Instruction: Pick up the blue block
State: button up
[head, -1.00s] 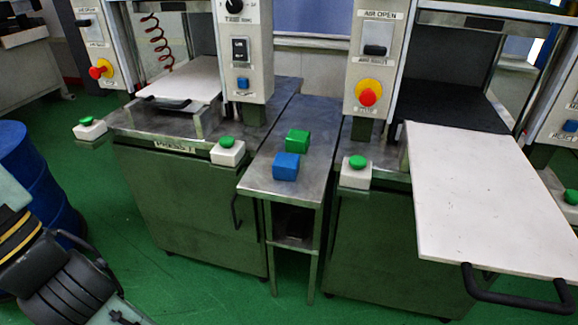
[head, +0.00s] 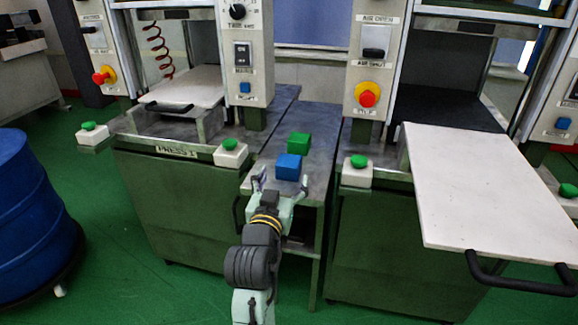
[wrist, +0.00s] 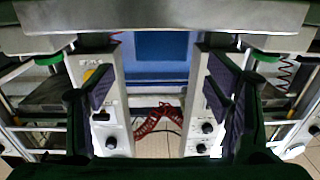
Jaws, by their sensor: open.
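The blue block (head: 288,167) sits near the front of the narrow metal table (head: 262,165) between the two presses. The green block (head: 299,142) is just behind it. My gripper (head: 281,186) is at the table's front edge, in front of the blue block, with its fingers open and empty. The wrist view appears upside down. There the blue block (wrist: 160,45) shows below the table slab (wrist: 160,14), ahead of and between the two open fingers (wrist: 160,92). The green block is not visible in the wrist view.
A press with a green button (head: 228,143) stands left of the table. Another press with a green button (head: 358,161) and a protruding white plate (head: 480,185) stands on the right. A blue drum (head: 32,215) is at the far left.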

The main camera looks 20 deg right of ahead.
aim_at(287, 167)
jog(key=p+x, duration=0.2)
jog(key=x, duration=0.5)
jog(key=shift+w, duration=0.25)
jog(key=shift+c, duration=0.2)
grip_shut()
jog(key=shift+r, duration=0.15)
dwell(0.6)
